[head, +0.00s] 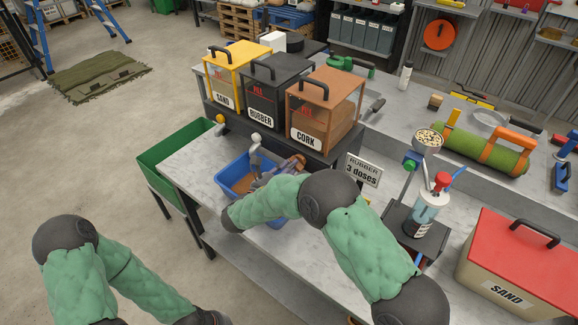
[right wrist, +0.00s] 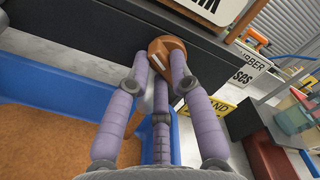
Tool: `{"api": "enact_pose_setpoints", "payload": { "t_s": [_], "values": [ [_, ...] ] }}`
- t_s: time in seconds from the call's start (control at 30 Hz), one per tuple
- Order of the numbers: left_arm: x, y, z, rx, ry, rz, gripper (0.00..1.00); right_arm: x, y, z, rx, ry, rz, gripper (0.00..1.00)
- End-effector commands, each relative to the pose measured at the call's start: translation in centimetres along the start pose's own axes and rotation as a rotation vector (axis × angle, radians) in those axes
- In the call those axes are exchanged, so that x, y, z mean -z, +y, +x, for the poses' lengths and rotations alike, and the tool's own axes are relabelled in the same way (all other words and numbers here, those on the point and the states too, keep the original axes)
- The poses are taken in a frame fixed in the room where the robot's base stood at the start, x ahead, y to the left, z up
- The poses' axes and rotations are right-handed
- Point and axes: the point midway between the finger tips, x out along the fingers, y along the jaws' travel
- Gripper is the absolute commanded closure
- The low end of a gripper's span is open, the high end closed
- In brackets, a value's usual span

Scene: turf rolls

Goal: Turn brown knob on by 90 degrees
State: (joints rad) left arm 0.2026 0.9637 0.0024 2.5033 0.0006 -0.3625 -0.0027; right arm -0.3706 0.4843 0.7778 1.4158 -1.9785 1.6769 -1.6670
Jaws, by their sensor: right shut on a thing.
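The brown knob (right wrist: 168,48) sits on the dark front below the cork dispenser (head: 318,112), a brown box with a black handle. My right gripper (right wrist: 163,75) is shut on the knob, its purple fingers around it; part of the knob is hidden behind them. A white mark shows on the knob. In the head view my right gripper (head: 288,166) is small and partly covered by my arm. Only my left arm shows at lower left; its gripper is out of view.
A blue bin (head: 232,168) stands below the dispensers, with brown material inside in the right wrist view. Yellow sand (head: 236,75) and black rubber (head: 272,95) dispensers stand to the left. A "RUBBER 3 doses" sign (head: 363,170) stands right of the knob.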

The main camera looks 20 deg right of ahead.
Motion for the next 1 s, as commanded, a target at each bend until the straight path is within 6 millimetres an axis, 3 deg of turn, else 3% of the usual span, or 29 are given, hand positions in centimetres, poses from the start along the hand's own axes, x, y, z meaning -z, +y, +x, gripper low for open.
{"api": "enact_pose_setpoints", "payload": {
  "t_s": [0.6,1.0],
  "values": [
    [0.0,-0.2,0.5,0.000,0.000,0.000,1.00,0.1,-0.1,-0.1,-0.002,0.003,0.576,1.00],
    [0.0,-0.5,1.4,0.000,0.000,0.000,1.00,0.1,-0.3,-0.1,-0.003,0.004,0.848,1.00]
  ]
}}
